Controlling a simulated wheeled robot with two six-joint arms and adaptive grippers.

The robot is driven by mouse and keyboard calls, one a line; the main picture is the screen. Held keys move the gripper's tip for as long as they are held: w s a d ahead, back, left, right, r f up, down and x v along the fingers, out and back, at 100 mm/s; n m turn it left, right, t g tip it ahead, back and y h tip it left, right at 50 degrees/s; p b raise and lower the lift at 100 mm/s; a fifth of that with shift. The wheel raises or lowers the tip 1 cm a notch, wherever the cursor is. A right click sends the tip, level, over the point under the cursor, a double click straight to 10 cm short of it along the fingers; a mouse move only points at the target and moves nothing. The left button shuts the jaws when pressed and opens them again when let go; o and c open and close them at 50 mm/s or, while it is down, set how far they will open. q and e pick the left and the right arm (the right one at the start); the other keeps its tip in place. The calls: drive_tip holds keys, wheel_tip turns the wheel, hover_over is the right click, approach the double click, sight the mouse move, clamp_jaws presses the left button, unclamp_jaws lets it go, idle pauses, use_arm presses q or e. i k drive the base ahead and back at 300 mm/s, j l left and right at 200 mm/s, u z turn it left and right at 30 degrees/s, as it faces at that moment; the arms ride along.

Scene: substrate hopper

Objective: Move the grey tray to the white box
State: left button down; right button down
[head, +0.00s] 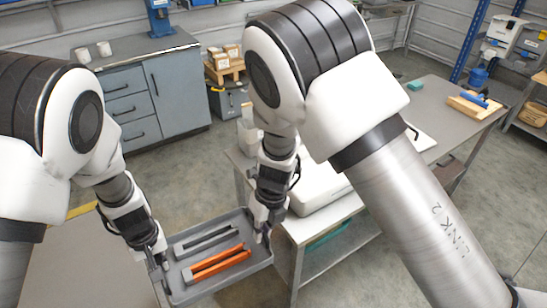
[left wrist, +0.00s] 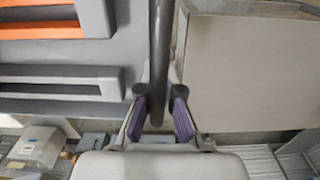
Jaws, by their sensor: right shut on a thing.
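The grey tray (head: 263,262) is at the bottom centre of the head view, between the left and right tables. Long orange pieces and dark bars lie in it. My left gripper (head: 160,272) is at its left side; in the left wrist view my left gripper's fingers (left wrist: 160,98) close on a dark bar-like edge of the tray. My right gripper (head: 264,235) is shut on the tray's right side. The white box (head: 318,188) lies on the right table, just right of the tray and partly hidden by my right arm.
The right table (head: 447,108) holds a teal block (head: 415,85) and a wooden piece with a blue item (head: 480,104). A grey table (head: 85,262) is at lower left. A blue-grey cabinet (head: 180,90) stands behind. Open floor shows below the right table.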

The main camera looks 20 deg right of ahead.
sight(320, 175)
drive_tip(key=i+l, duration=0.1)
drive_tip(key=l, duration=0.3)
drive_tip(key=i+l, duration=0.1)
drive_tip(key=l, duration=0.3)
drive_tip(key=i+l, duration=0.15)
drive_tip(key=l, duration=0.25)
drive_tip(key=i+l, duration=0.1)
drive_tip(key=l, duration=0.25)
drive_tip(key=i+l, duration=0.1)
drive_tip(key=l, duration=0.3)
drive_tip(key=i+l+u, duration=0.1)
drive_tip(key=i+l, duration=0.3)
drive_tip(key=i, duration=0.1)
